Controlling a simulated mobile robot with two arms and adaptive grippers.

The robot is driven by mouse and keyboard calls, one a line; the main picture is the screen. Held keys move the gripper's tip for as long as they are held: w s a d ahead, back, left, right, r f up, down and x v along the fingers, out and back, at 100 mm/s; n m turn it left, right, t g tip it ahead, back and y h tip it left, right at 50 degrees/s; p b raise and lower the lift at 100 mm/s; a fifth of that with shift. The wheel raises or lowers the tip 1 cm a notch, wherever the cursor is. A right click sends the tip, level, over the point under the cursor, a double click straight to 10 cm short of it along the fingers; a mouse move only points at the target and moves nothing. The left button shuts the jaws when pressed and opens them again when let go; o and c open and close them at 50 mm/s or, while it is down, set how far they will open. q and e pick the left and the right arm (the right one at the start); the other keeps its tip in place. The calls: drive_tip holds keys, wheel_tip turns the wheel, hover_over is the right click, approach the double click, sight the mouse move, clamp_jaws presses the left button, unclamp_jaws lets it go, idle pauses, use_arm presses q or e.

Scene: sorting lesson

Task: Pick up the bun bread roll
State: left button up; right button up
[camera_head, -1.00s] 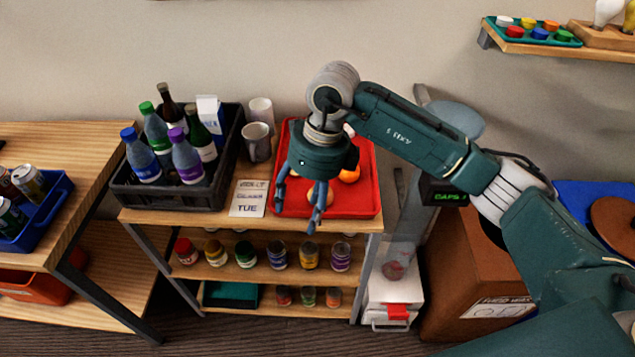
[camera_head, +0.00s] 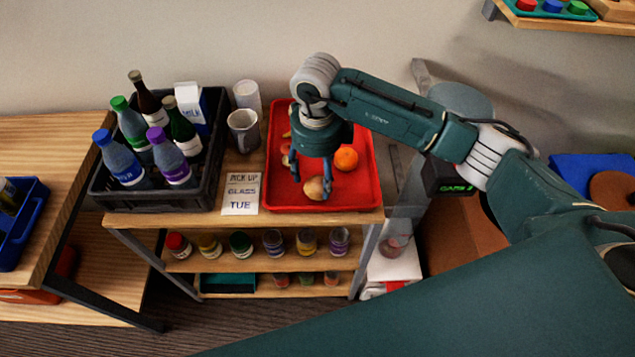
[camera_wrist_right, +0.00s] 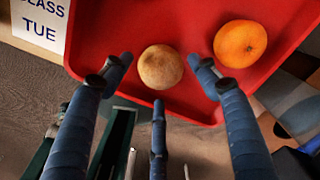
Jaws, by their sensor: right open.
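The bun bread roll (camera_head: 315,188), round and pale brown, lies on the red tray (camera_head: 360,195) near its front edge. In the right wrist view the bun (camera_wrist_right: 160,66) sits between the spread fingers, with the red tray (camera_wrist_right: 182,22) under and around it. My right gripper (camera_head: 312,182) is open, its blue fingers pointing down over the tray around the bun. It also shows in the right wrist view (camera_wrist_right: 160,80), where no finger clearly touches the bun. The palm hides part of the tray. My left gripper is not in view.
An orange (camera_head: 346,158) lies on the tray right of the gripper; other food behind it is partly hidden. Jars (camera_head: 273,243) fill the shelf below.

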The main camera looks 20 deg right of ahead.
sight(318, 181)
wheel_tip(318, 181, down, 2)
drive_tip(key=shift+s+d+f, duration=0.1)
drive_tip(key=shift+s+f, duration=0.05)
drive_tip(key=shift+f, duration=0.05)
drive_tip(key=shift+f+p, duration=0.3)
drive_tip(key=shift+f, duration=0.15)
drive_tip(key=shift+c, duration=0.3)
drive_tip(key=c, duration=0.5)
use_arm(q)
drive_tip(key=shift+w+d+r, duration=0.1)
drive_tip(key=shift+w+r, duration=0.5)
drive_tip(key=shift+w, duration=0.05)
use_arm(e)
drive_tip(key=shift+c, duration=0.2)
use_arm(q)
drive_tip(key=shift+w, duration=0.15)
